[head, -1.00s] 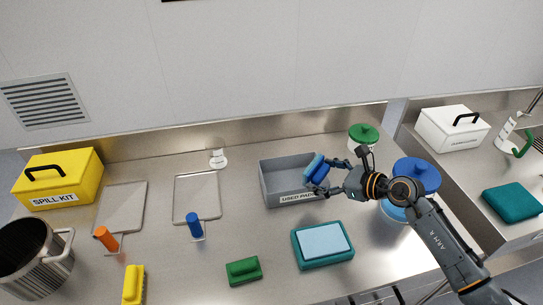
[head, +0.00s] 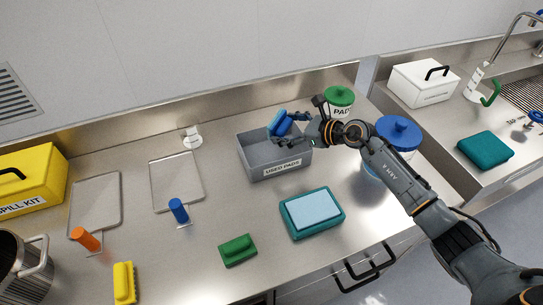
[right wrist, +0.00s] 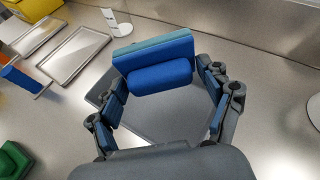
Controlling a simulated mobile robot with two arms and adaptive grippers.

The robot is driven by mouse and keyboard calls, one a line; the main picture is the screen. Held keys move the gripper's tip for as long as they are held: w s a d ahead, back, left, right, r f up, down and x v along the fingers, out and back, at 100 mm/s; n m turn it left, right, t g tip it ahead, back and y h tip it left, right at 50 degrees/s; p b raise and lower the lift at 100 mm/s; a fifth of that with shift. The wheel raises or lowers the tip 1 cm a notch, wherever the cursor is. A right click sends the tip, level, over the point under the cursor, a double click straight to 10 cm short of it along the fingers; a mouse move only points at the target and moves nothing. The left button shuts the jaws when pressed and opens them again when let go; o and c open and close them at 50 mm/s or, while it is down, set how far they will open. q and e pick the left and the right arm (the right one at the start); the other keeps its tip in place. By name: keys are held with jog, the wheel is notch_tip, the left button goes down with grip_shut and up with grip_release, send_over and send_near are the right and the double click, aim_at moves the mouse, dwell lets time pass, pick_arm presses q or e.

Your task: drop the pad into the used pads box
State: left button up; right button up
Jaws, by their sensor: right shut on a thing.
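The pad (head: 282,123) is a blue block with a rounded blue body and a teal layer, also seen in the right wrist view (right wrist: 157,72). My right gripper (head: 291,127) is shut on it, with a finger on each side in the right wrist view (right wrist: 165,90). The grey used pads box (head: 283,171) is open-topped and labelled on its front. The pad is held above the box's back part, apart from it. The box's floor (right wrist: 165,122) shows below the pad in the right wrist view. My left gripper is not in view.
A green-lidded jar (head: 340,98) and a blue-lidded container (head: 398,134) stand to the right of the box. A teal tray with a light blue top (head: 312,211) lies in front. A green block (head: 237,249) and two flat trays (head: 176,181) are to the left.

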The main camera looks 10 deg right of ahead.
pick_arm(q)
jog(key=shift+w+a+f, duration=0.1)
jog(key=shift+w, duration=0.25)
pick_arm(e)
jog(key=shift+f, duration=0.15)
jog(key=o, duration=1.5)
jog(key=shift+s+d, duration=0.1)
jog(key=shift+d, duration=0.05)
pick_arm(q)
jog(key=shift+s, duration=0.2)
pick_arm(e)
jog(key=v, duration=1.1)
jog(key=shift+s+d, duration=0.2)
jog(key=shift+s, duration=0.05)
